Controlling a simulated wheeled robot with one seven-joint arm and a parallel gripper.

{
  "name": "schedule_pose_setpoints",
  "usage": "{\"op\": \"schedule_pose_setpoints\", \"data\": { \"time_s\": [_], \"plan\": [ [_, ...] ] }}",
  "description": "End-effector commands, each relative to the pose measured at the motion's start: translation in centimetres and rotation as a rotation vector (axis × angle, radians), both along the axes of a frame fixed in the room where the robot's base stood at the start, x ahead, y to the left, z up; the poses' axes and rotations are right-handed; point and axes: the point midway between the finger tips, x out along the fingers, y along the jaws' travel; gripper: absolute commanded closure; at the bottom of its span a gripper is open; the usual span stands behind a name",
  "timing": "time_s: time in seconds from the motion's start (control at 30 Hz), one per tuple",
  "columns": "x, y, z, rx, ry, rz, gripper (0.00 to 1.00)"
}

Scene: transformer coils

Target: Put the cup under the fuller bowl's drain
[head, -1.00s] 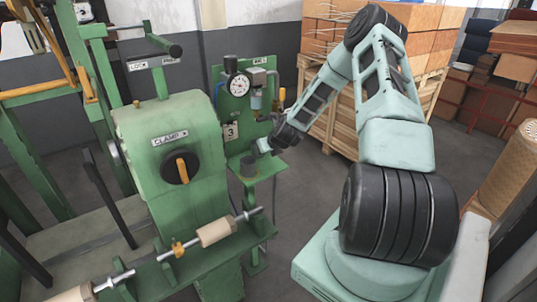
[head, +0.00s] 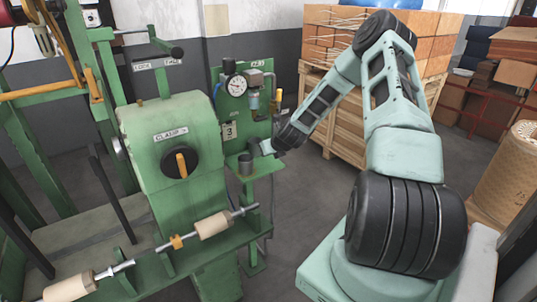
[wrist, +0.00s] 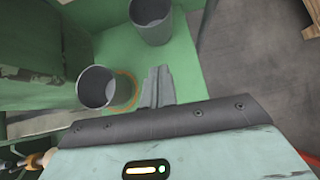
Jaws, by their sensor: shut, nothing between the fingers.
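My gripper (wrist: 157,87) is shut and empty, low over the green shelf (wrist: 200,70). In the head view, my gripper (head: 262,148) is by the shelf's back edge, just right of a dark grey cup (head: 246,164). The wrist view shows two open grey round vessels: one (wrist: 97,87) left of the fingers, overlapping an orange ring (wrist: 125,88), and one (wrist: 151,22) beyond the fingertips. Both look empty and apart from the fingers. A small bowl (head: 253,100) hangs beside the gauge on the green panel. Its fill level and drain are too small to tell.
The green clamp machine (head: 170,125) stands left of the shelf, with a horizontal rod (head: 190,236) in front. A round gauge (head: 237,84) is on the panel above the shelf. A wooden crate (head: 335,120) stands behind my arm. Grey floor is free right of the shelf.

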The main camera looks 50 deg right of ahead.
Motion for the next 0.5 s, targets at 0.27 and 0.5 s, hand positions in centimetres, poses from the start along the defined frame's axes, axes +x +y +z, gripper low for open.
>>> {"op": "schedule_pose_setpoints", "data": {
  "time_s": [0.27,0.5],
  "plan": [
    [-2.2,0.6,2.1,-0.002,-0.001,0.0,1.0],
    [-4.7,1.4,4.6,-0.003,0.001,0.0,1.0]
  ]
}}
